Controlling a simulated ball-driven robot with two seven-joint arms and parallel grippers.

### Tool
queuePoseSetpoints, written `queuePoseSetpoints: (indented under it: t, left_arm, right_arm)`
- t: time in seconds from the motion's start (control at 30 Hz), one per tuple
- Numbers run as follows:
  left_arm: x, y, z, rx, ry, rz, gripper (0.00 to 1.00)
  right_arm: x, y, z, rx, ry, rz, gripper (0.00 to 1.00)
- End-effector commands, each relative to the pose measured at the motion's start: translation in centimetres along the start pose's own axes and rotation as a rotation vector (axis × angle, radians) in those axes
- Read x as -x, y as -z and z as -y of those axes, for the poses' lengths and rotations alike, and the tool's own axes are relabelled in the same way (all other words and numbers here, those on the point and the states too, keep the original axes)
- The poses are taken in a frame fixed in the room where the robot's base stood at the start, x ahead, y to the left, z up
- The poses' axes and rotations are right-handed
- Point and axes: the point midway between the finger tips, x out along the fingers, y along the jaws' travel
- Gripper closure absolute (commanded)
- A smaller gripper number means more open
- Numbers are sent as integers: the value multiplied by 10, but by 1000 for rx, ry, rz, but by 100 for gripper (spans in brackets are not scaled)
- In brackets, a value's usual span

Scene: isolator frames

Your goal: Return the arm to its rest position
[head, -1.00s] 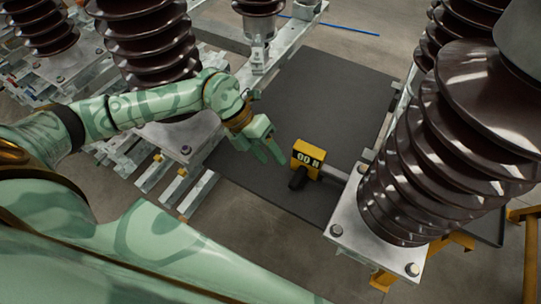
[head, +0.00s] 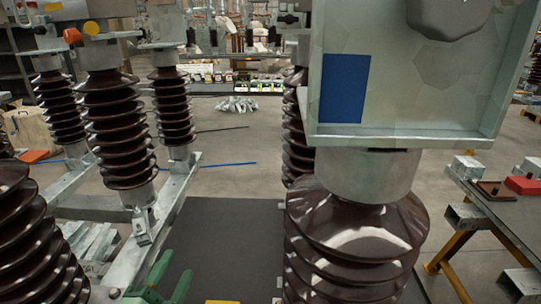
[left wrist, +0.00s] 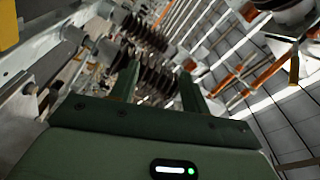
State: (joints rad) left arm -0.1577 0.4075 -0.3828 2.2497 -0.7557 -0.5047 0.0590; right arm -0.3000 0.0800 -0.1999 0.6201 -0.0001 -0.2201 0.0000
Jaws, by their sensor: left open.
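My left gripper (head: 170,277) shows at the bottom edge of the head view, green, with two fingers apart over the dark mat (head: 232,245). Most of my left arm is out of that view. In the left wrist view the gripper (left wrist: 158,92) has both fingers apart with nothing between them. A thin strip of a yellow object (head: 221,301) shows at the bottom edge of the head view, to the right of the gripper; the rest is cut off. My right gripper is not seen.
A ribbed brown insulator (head: 355,235) carrying a grey metal box (head: 420,85) with a blue patch stands close on the right. More insulators (head: 115,120) stand at the left on metal rails. A table (head: 500,205) with a red item stands at far right.

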Motion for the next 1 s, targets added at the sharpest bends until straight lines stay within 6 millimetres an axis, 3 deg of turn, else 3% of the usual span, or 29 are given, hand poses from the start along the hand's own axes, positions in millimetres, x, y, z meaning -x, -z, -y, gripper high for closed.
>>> queuePoseSetpoints:
  t: [0.03, 0.1, 0.2, 0.37, 0.53, 0.77, 0.87, 1.0]
  left_arm:
    - [16, -26, -8, 57, -39, 157, 53]
    - [41, -60, -21, 114, -108, 359, 53]
    - [81, -94, -41, 166, -223, 584, 53]
    - [144, -123, -68, 208, -406, 840, 53]
    - [211, -134, -87, 228, -608, 1042, 53]
    - [214, -156, -186, 299, -727, 1036, 53]
    - [225, -164, -233, 343, -782, 1041, 53]
    - [256, -178, -307, 425, -866, 1064, 53]
  right_arm:
    - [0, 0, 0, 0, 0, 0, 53]
    - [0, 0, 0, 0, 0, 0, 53]
    - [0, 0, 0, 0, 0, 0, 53]
    - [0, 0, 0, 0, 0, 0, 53]
    - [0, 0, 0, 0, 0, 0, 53]
    - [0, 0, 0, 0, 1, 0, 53]
    - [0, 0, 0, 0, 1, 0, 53]
    - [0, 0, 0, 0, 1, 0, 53]
